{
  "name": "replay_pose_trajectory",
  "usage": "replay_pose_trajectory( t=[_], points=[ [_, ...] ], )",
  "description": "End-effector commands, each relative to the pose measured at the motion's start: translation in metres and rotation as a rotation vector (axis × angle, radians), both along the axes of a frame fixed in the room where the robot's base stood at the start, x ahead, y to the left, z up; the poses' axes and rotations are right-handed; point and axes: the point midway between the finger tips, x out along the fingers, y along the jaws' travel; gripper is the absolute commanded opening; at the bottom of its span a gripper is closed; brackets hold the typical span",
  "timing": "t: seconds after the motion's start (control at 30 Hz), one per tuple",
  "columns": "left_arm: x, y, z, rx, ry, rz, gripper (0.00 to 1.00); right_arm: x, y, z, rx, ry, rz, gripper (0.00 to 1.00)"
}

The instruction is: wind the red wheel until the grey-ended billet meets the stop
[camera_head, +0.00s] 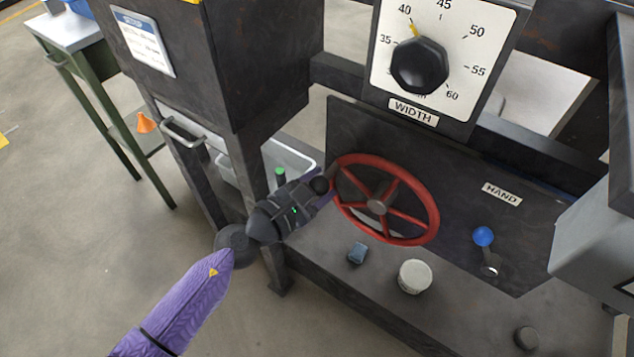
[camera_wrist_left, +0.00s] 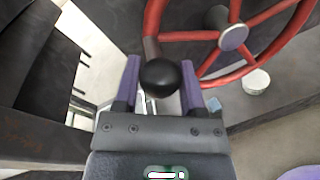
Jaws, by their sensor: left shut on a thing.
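The red wheel (camera_head: 418,235) with several spokes stands upright on the dark machine front, and shows at the top of the left wrist view (camera_wrist_left: 247,68). A black ball knob (camera_wrist_left: 160,77) sits at the rim's left side in the head view. My left gripper (camera_head: 318,187) is shut on this knob, with a purple finger on each side of it in the left wrist view. The grey-ended billet and the stop are not visible in either view. My right gripper is not in view.
A WIDTH dial (camera_head: 420,65) above the wheel points just past 40. A blue-knobbed lever (camera_head: 483,237) stands under the HAND label (camera_head: 502,193). A white round can (camera_head: 415,277) and small blue block (camera_head: 357,253) lie on the ledge below the wheel. A green-legged table (camera_head: 88,90) stands left.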

Motion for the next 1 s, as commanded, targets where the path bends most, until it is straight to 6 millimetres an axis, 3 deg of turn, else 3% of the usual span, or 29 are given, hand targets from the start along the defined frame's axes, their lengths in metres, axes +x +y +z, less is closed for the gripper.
replay_pose_trajectory(
  t=[0.23,0.27,0.4,0.77,1.0],
  points=[
    [0.001,-0.002,0.005,-0.007,-0.010,-0.002,0.00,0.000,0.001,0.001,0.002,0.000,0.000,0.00],
    [0.001,-0.002,0.005,-0.007,-0.010,-0.002,0.56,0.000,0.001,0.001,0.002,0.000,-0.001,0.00],
    [0.001,-0.001,0.004,-0.006,-0.007,-0.002,0.86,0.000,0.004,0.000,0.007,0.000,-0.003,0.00],
    [-0.005,0.005,0.003,-0.001,-0.004,0.000,0.87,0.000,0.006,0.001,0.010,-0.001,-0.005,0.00],
    [-0.043,0.043,0.008,0.000,-0.002,-0.001,0.87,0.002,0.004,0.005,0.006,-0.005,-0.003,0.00]
  ],
)
